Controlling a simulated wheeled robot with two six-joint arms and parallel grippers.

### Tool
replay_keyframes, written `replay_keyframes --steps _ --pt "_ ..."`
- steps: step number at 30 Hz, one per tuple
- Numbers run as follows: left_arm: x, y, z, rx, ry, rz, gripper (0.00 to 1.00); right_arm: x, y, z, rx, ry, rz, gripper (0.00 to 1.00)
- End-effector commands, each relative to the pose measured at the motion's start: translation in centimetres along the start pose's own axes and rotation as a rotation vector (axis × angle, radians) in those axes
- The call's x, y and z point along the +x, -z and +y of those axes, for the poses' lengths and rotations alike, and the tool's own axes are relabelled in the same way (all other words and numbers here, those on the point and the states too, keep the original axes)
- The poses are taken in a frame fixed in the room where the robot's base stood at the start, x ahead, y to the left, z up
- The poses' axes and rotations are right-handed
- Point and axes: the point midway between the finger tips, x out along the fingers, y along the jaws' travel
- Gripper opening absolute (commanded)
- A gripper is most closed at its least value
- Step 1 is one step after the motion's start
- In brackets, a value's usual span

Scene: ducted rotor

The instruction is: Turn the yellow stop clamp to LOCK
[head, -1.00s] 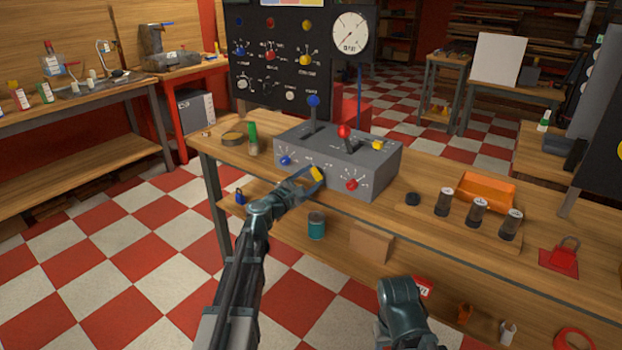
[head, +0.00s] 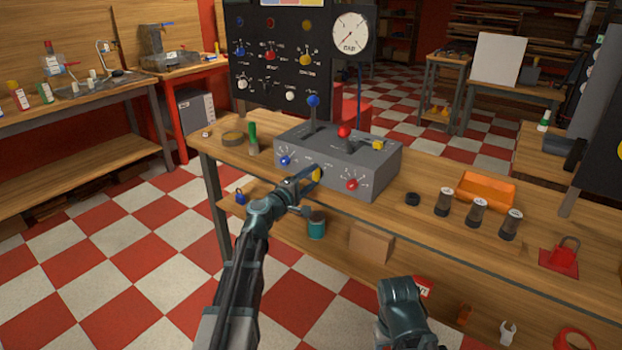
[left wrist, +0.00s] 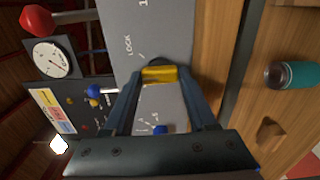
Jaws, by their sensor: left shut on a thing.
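The yellow stop clamp (head: 316,174) is on the front face of the grey control box (head: 377,180), between a blue knob and a red knob. It stands close to upright in the head view. My left gripper (head: 312,177) is shut on it. In the left wrist view the clamp (left wrist: 159,74) lies between the two fingertips (left wrist: 160,80), with a LOCK label printed close by. Exactly where the clamp points against its marks is hard to tell. My right arm shows at the bottom of the head view; its fingers are not visible.
The box top carries a blue-knobbed lever (head: 313,101), a red-knobbed lever (head: 344,131) and a yellow piece (head: 378,145). Several dark jars (head: 477,212) and an orange tray (head: 486,188) stand to the right. A teal can (head: 316,225) stands on the lower shelf.

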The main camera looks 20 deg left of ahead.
Motion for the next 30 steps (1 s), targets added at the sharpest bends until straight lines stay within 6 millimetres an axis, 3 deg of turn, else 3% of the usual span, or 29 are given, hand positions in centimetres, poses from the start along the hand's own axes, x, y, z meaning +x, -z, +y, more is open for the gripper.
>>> replay_keyframes --steps 18,30 --pt "-0.09 -0.09 -0.07 0.563 0.001 -0.001 0.02 0.03 0.00 0.00 0.000 0.000 0.000 0.57" --pt "-0.11 -0.11 -0.08 0.779 0.001 -0.002 0.02 0.04 0.00 0.00 0.000 0.000 0.000 0.57"
